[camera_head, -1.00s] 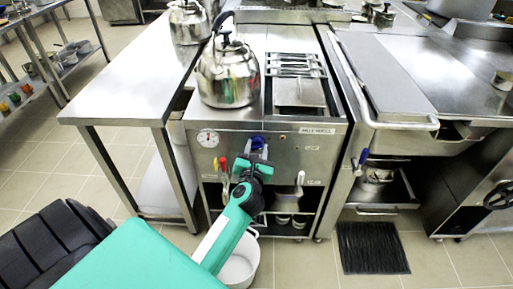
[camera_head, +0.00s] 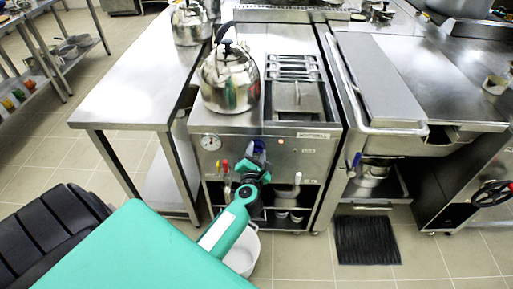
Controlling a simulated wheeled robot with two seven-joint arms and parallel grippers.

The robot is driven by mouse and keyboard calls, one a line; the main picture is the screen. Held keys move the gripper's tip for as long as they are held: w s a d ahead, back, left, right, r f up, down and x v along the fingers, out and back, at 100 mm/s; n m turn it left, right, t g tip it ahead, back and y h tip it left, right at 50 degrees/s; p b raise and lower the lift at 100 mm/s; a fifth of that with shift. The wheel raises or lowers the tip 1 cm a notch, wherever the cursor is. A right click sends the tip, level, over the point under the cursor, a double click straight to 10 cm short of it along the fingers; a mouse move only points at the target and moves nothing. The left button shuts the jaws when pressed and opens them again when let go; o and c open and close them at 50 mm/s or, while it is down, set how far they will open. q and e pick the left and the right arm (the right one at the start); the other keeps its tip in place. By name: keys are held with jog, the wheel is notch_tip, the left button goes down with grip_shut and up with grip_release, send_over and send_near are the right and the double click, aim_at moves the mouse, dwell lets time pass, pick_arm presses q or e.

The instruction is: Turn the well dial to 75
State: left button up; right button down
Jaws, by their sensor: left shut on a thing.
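The well unit (camera_head: 300,147) is a steel cabinet with a front panel in the middle of the view. A round white gauge (camera_head: 210,142) sits at the panel's left. My left gripper (camera_head: 256,160) is at the panel, right of the gauge, its tip at a blue part. It is shut on the well dial, which is mostly hidden behind the gripper, so its setting cannot be read. My right gripper does not show.
A steel kettle (camera_head: 230,82) stands on top of the unit, beside lidded wells (camera_head: 298,97). Red and white handles (camera_head: 226,166) stick out below the panel. A white bucket (camera_head: 243,252) stands on the floor beneath my arm. A black mat (camera_head: 366,240) lies right of the unit.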

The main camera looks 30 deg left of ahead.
pick_arm(q)
jog(key=shift+r+m+p, duration=0.2)
jog(key=shift+m+p, duration=0.1)
jog(key=shift+p, duration=0.05)
jog(key=m+p, duration=0.5)
jog(key=p, duration=0.2)
jog(key=shift+r+g, duration=0.1)
jog(key=shift+g, duration=0.2)
jog(key=shift+d+m+p, duration=0.1)
jog(key=shift+m+p, duration=1.1)
jog(key=shift+p, duration=0.05)
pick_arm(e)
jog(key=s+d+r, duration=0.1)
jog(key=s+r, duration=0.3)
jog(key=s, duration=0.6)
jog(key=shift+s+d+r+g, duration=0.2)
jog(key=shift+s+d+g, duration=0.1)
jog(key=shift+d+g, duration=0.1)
pick_arm(q)
jog(key=shift+f, duration=0.2)
jog(key=o, duration=1)
jog(key=shift+c, duration=0.2)
jog(key=f+b+v, duration=0.1)
jog(key=b+v, duration=0.1)
jog(key=v, duration=1.1)
jog(key=shift+s+d+r, duration=0.25)
jog(key=shift+d+r, duration=0.1)
jog(key=shift+r, duration=0.1)
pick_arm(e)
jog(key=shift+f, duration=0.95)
